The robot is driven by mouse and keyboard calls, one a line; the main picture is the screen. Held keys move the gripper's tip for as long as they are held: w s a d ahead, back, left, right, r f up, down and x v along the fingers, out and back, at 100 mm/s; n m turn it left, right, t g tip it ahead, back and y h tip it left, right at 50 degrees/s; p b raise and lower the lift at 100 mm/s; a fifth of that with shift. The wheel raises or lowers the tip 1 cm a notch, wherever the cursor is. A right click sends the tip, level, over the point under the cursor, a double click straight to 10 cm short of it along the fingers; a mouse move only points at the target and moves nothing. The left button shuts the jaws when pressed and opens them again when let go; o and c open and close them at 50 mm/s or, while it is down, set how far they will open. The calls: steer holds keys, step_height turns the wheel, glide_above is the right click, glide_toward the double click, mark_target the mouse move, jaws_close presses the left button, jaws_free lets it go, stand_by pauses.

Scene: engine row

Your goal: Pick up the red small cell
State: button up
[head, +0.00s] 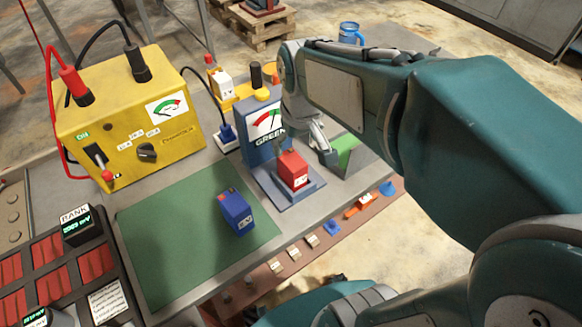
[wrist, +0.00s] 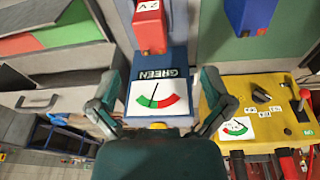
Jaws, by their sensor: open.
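The red small cell (head: 293,170) stands on the foot of the blue tester (head: 264,125) marked GREEN, in front of its dial, in the head view. It also shows at the top of the wrist view (wrist: 149,27), with a "2V" label. My gripper (head: 318,140) is by the tester, just behind and to the right of the cell in the head view, partly hidden by my arm. In the wrist view my gripper (wrist: 157,95) is open and empty. Its fingers are spread on either side of the tester's dial, and the cell lies beyond them.
A blue cell (head: 237,213) lies on the green mat (head: 165,235). A yellow meter box (head: 130,117) with cables stands at the left. A black rack (head: 62,270) holds several red cells. Small parts line the table's front strip. A blue mug (head: 350,33) stands behind my arm.

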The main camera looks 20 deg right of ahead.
steer(key=n+g, duration=0.1)
steer(key=g, duration=0.1)
glide_above(292, 169)
steer(key=w, duration=0.3)
steer(key=f, duration=0.5)
steer(key=shift+s+d+f, duration=0.15)
steer(key=shift+s+d, duration=0.05)
steer(key=f, duration=1)
steer(key=shift+d+f, duration=0.3)
steer(key=shift+f, duration=0.05)
steer(key=c, duration=1.2)
